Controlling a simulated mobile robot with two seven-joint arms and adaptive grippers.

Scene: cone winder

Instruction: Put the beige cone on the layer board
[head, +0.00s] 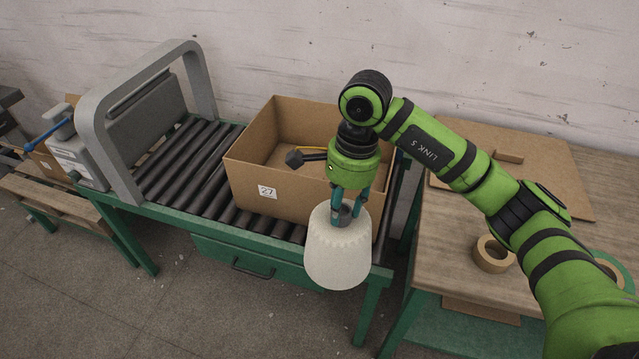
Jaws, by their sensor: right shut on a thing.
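The beige cone (338,252) hangs upright from my right gripper (347,212), its wider end down. The fingers are shut on the cone at its narrow top. The cone is in the air, in front of the open cardboard box as seen in the head view. A flat brown board (555,172), which looks like the layer board, lies on the wooden table at the right. My right arm covers part of that board. The cone is to the left of the board and apart from it. My left gripper is not in view.
The open cardboard box (255,175) stands on the roller conveyor (170,165), beside a grey arch frame (90,130). A small brown block (509,156) is on the board. A tape roll (491,254) lies on the wooden table (450,235); a green roll (612,264) is at right.

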